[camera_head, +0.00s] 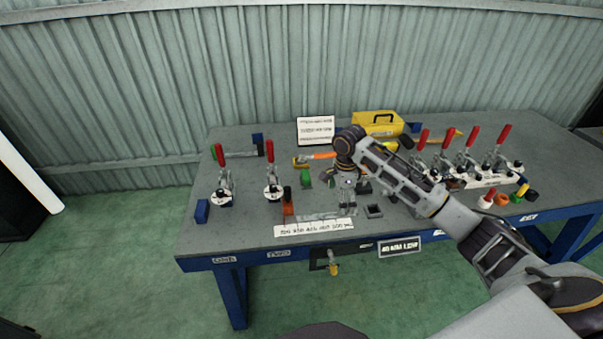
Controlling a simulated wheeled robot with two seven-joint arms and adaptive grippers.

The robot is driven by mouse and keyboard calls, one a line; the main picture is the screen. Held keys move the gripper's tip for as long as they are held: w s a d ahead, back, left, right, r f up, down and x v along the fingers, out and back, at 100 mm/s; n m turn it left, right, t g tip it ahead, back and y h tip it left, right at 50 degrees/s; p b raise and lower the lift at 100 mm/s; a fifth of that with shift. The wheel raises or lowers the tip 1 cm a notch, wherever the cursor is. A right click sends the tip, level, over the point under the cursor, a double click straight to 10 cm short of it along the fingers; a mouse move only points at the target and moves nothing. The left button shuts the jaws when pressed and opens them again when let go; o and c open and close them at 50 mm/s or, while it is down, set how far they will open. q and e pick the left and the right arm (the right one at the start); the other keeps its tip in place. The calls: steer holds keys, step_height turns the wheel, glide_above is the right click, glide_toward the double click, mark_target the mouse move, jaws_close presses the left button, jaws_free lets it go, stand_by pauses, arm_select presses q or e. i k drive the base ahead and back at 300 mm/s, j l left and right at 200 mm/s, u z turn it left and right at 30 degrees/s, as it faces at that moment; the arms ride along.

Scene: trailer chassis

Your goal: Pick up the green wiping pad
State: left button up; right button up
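A small green piece (305,178), which looks like the green wiping pad, is on the grey workbench (250,225), left of the middle. It is small in the picture, so I cannot make out its exact shape. My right arm reaches in from the right, over the bench. My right gripper (347,208) points down close to the bench top, to the right of the green piece and apart from it. The fingers are too small to tell whether they are open or shut. My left gripper is not in view.
Red-handled toggle clamps (271,180) stand at the left, and several more are on a white base (478,180) at the right. A yellow toolbox (377,123) and a white sign (315,130) are at the back. An orange block (288,208) and a white label strip (314,227) lie in front.

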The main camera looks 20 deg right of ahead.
mark_target(307, 183)
steer(key=i, duration=0.95)
